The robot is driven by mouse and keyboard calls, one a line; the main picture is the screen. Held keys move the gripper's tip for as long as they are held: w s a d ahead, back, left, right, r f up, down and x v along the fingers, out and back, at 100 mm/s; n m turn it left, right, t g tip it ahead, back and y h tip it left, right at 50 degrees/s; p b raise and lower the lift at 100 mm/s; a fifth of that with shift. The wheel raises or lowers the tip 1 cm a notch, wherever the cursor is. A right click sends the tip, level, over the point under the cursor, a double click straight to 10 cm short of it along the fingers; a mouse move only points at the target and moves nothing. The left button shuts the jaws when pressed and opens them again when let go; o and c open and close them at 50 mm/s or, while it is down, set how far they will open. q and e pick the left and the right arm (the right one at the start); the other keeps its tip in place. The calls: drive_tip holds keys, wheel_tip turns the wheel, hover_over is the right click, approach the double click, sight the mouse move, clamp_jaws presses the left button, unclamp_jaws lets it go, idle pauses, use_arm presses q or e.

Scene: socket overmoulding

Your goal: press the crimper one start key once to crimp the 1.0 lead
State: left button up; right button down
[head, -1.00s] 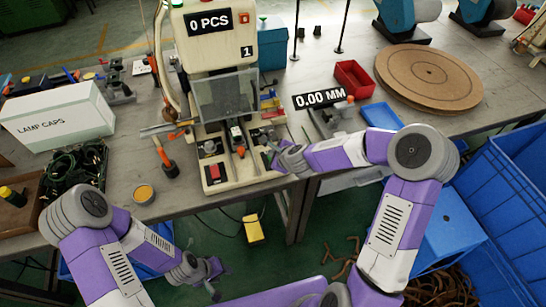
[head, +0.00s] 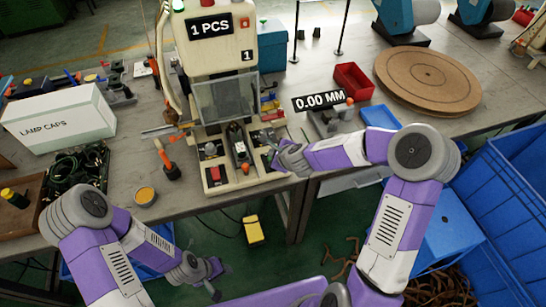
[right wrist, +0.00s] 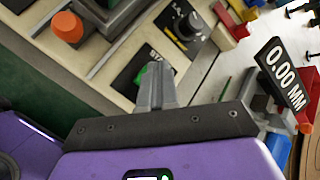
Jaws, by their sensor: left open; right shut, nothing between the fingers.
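Crimper one (head: 213,120) is the cream machine at the middle of the table, with a "1" label and a counter (head: 210,27) reading 1 PCS. A green key (right wrist: 141,74) sits on a black plate with partly covered lettering beginning "STA" in the right wrist view. My right gripper (right wrist: 154,82) is shut and empty, its tips right at the green key and partly covering it; contact cannot be told. It also shows at the crimper's right front in the head view (head: 273,155). My left gripper (head: 213,284) is open and empty, low in front of the table. I cannot make out the 1.0 lead.
A dial (right wrist: 187,24) and an orange knob (right wrist: 67,27) are near the key. A gauge display (head: 319,100) reads 0.00 MM right of the crimper. A blue tray (head: 381,116), a red bin (head: 353,77) and a lamp caps box (head: 58,118) are on the table.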

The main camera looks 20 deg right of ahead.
wheel_tip(320, 180, up, 5)
drive_tip(key=p, duration=0.4)
drive_tip(key=shift+r, duration=0.1)
idle(0.4)
idle(0.6)
